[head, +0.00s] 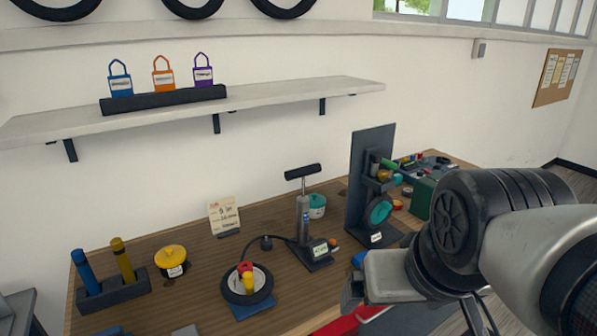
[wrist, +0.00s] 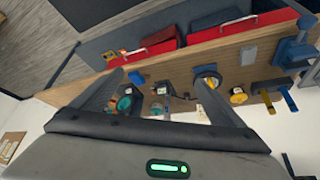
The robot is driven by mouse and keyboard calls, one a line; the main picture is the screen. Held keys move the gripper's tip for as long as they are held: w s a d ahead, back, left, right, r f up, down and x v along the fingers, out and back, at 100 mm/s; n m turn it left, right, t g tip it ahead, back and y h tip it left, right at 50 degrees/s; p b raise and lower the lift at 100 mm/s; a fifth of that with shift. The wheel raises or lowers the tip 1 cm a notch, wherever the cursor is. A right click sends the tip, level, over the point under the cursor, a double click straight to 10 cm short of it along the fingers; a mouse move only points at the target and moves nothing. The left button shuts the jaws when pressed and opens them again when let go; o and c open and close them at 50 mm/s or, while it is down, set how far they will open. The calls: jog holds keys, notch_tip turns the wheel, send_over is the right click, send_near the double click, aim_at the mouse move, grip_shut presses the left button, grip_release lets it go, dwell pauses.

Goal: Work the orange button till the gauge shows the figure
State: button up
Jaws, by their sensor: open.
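A black and grey pump (head: 304,222) with a T-handle stands on the wooden bench. Its small display gauge (head: 320,250) is at its foot; the reading is too small to make out. A small orange spot, perhaps the orange button (head: 334,243), shows beside the gauge. A note card (head: 224,214) with handwriting stands behind, not clearly legible. My gripper (head: 356,290) is at the bench's front edge, right of and nearer than the pump, apart from it. In the wrist view my gripper (wrist: 160,80) is open and empty, with the pump (wrist: 166,91) beyond, between its fingers.
A small wheel (head: 247,284) with red and yellow parts lies left of the pump. A yellow-lidded tin (head: 171,260) and a holder (head: 112,292) with blue and yellow tools stand farther left. A dark upright stand (head: 371,180) rises right of the pump. Red drawers (wrist: 210,33) are below the bench.

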grip_shut()
dwell(1.5)
